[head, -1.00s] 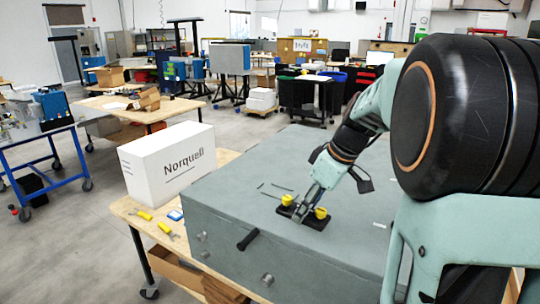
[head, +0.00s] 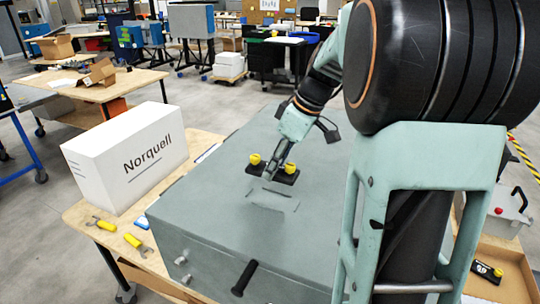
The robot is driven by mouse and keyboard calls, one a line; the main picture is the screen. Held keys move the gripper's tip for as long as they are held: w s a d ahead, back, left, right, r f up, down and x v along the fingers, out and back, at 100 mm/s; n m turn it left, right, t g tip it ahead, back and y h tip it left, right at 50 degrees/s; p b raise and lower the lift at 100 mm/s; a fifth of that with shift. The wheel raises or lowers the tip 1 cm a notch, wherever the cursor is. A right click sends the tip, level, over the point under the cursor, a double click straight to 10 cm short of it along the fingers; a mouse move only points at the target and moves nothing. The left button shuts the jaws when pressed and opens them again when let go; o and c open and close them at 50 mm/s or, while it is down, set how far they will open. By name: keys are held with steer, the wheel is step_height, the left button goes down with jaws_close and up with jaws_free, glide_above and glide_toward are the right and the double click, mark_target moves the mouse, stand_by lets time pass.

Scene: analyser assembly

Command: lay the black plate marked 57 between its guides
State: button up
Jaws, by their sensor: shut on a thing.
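A black plate (head: 284,178) with two yellow knobs is in my gripper (head: 270,168), which is shut on it between the knobs. The plate is over the top of the large grey case (head: 215,197). I cannot tell whether it touches the surface, and no number on it can be read. Thin dark guide lines (head: 272,191) show on the case top, just nearer to the camera than the plate. The plate is beside them, not between them. A second black piece (head: 488,270) with a yellow knob and a pale mark lies in a cardboard tray at the lower right.
The case stands on a wooden bench (head: 92,212). A white Norquell box (head: 125,160) and yellow-handled tools (head: 134,241) are to its left. A black handle (head: 244,278) sticks out of the case front. The case top around the plate is clear.

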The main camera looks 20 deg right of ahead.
steer(key=shift+s+f+b, duration=0.1)
steer(key=shift+f+b, duration=0.4)
steer(key=shift+f, duration=0.25)
steer(key=b, duration=0.2)
glide_above(270, 200)
steer(key=d, duration=0.1)
steer(key=shift+s+d+f, duration=0.1)
steer(key=shift+s+f, duration=0.15)
steer(key=shift+f, duration=0.85)
steer(key=shift+s+f, duration=0.2)
steer(key=shift+f, duration=0.9)
steer(key=shift+f+b, duration=1.35)
steer(key=shift+b, duration=0.25)
steer(key=o, duration=1.3)
steer(key=shift+r+p, duration=2.1)
steer(key=shift+r, duration=1.45)
